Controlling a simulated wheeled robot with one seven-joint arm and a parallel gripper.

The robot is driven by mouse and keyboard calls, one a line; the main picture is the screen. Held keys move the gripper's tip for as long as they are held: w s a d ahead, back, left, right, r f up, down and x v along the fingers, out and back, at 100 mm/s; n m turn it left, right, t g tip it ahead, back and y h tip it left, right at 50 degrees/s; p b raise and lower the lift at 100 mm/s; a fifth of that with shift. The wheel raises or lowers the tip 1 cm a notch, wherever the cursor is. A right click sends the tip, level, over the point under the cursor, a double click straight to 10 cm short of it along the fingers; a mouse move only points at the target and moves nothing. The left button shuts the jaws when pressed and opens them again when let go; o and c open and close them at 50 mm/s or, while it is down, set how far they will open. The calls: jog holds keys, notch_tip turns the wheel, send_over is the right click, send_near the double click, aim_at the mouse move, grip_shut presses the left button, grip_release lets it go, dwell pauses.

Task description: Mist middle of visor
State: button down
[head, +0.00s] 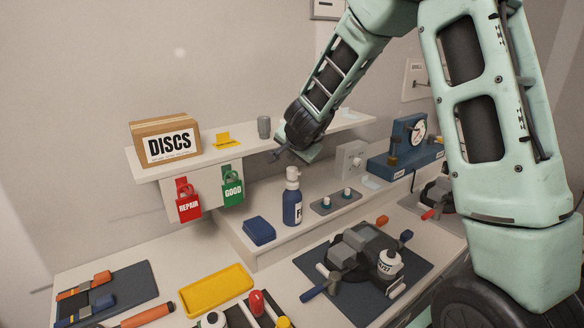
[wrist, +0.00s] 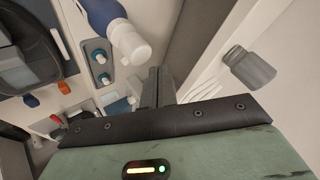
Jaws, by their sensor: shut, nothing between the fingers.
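A blue bottle (head: 292,208) with a white top and a partly visible label stands upright on the raised bench ledge. The same bottle (wrist: 103,12) shows at the top of the wrist view. A dark mask-like piece with grey parts (head: 358,250) lies on a dark mat; its visor face is not clearly made out. Its dark edge also shows in the wrist view (wrist: 28,45). My gripper (head: 278,154) is shut and empty, above and slightly left of the bottle, apart from it. Its closed fingers (wrist: 157,80) show in the wrist view.
The upper shelf holds a DISCS box (head: 165,139) and a grey cup (head: 264,127); my gripper is close to its front edge. REPAIR (head: 188,202) and GOOD (head: 232,187) tags hang below. A gauge unit (head: 408,140) stands right. A yellow tray (head: 216,289) lies in front.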

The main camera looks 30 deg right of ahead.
aim_at(292, 170)
notch_tip(292, 170, up, 6)
jog(key=p, duration=0.5)
jog(key=shift+f+p, duration=0.1)
jog(key=shift+p, duration=0.25)
dwell(2.0)
